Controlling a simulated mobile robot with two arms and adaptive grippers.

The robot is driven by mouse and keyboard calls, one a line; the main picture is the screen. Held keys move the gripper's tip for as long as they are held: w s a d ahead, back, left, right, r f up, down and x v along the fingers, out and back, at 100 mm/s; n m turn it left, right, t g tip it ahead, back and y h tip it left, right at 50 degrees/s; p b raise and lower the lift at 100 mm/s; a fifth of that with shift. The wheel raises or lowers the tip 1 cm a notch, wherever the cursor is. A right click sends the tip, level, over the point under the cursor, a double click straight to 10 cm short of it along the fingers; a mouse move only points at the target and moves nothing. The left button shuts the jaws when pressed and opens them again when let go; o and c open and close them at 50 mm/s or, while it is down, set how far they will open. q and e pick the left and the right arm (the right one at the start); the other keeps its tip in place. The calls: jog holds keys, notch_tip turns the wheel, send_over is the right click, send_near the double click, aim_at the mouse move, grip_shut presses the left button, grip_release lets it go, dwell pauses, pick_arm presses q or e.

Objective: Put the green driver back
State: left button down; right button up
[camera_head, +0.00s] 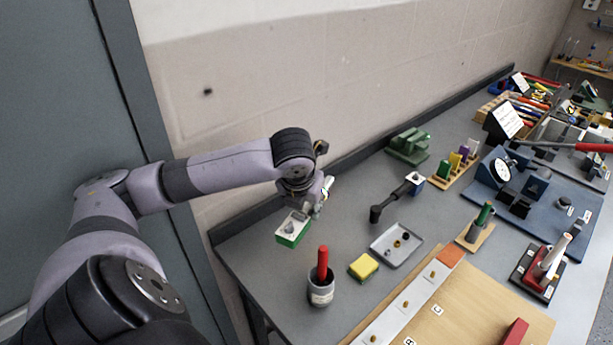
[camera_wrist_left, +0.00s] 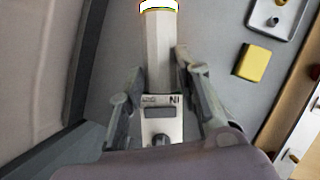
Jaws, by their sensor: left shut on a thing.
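My left gripper (camera_head: 320,196) is low over the back left of the bench, just to the right of a green and white box (camera_head: 292,229). In the left wrist view its fingers (camera_wrist_left: 160,100) stand either side of a pale faceted bar (camera_wrist_left: 158,50) with a white and yellow end, and it is shut on that bar. I cannot tell whether the bar is the green driver; no green shows on it. A white face marked "IN" (camera_wrist_left: 163,124) shows below the bar. A green upright handle (camera_head: 484,214) stands on a small wooden base (camera_head: 474,237). The right gripper is not seen.
A cup (camera_head: 321,292) with a red handle stands near the front left. A yellow block (camera_head: 363,267) and a grey tray (camera_head: 397,243) with small parts lie to its right. A dark tool (camera_head: 390,202) lies behind them. Bare bench lies between the box and tray.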

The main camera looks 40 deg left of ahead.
aim_at(301, 225)
pick_arm(q)
notch_tip(301, 225, down, 7)
jog(key=shift+w+f+p, duration=0.1)
jog(key=shift+f+p, duration=0.35)
jog(key=shift+f, duration=2)
jog(key=c, duration=1.2)
grip_release()
jog(key=shift+o, duration=0.2)
jog(key=v, duration=1.2)
jog(key=shift+b, duration=0.35)
